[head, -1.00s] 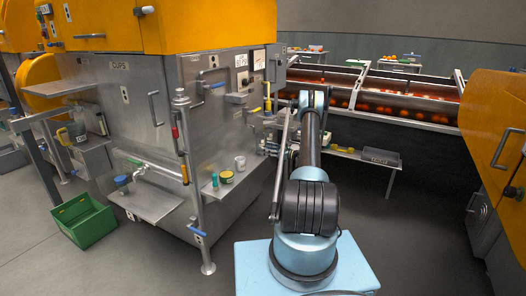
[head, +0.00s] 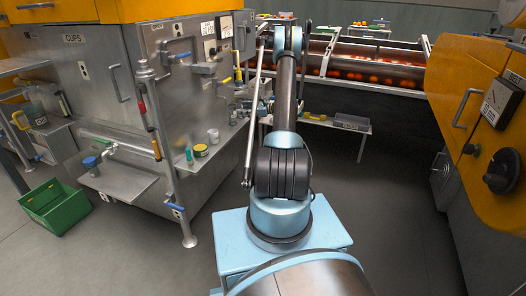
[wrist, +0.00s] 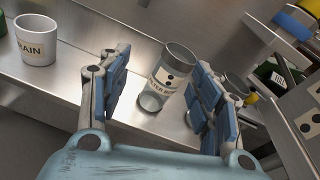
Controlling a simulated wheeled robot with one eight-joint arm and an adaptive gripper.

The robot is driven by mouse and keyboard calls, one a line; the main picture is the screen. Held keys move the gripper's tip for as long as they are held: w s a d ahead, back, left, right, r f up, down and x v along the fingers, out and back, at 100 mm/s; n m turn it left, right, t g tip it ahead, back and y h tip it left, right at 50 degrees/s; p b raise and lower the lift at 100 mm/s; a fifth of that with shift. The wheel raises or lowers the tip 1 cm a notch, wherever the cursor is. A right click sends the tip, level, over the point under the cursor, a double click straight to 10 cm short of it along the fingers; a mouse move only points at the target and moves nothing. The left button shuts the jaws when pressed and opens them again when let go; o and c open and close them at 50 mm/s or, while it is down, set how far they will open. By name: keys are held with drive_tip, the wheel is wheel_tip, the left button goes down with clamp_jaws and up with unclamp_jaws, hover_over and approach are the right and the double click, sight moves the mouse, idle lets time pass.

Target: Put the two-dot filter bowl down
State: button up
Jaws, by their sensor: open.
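The two-dot filter bowl (wrist: 172,78) is a grey metal cylinder with a white label and two black dots. In the wrist view it stands on a steel shelf (wrist: 60,88), leaning in the picture as the view is tilted. My gripper (wrist: 160,92) is open, with one blue-padded finger on each side of the bowl. A gap shows on the left; the right finger is close to the bowl, and I cannot tell if it touches. In the head view my arm reaches to the machine, and the bowl is too small there to make out.
A white mug labelled DRAIN (wrist: 36,40) stands left of my gripper. Another metal cup (wrist: 236,84) is partly hidden behind the right finger. In the head view a green crate (head: 55,205) lies on the floor, and an orange machine (head: 480,130) stands at the right.

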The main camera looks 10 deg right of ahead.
drive_tip(key=s+a+r+n+g+h, duration=0.2)
drive_tip(key=s+a+r+n, duration=0.25)
drive_tip(key=s+r, duration=0.45)
drive_tip(key=s+a+r+n+g+h, duration=0.2)
drive_tip(key=s+a+r+n, duration=0.25)
drive_tip(key=s+r, duration=0.45)
drive_tip(key=s+a+r+n+g+h, duration=0.1)
drive_tip(key=s+r+n+h, duration=0.1)
drive_tip(key=s, duration=0.7)
drive_tip(key=s+a+r+n+h, duration=0.1)
drive_tip(key=s+a+r+n, duration=0.15)
drive_tip(key=s, duration=0.65)
drive_tip(key=s+d+f+n+h, duration=0.2)
drive_tip(key=s+f+n, duration=0.1)
drive_tip(key=s, duration=0.6)
drive_tip(key=s+d+f+n+g+h, duration=0.1)
drive_tip(key=s+d+f+n+h, duration=0.1)
drive_tip(key=s, duration=0.8)
drive_tip(key=s+d+f+n+h, duration=0.2)
drive_tip(key=s+d+f+n, duration=0.2)
drive_tip(key=s, duration=0.6)
drive_tip(key=shift+s+f+g, duration=0.15)
drive_tip(key=shift+f+g, duration=0.1)
drive_tip(key=shift+g, duration=0.05)
drive_tip(key=shift+a, duration=0.1)
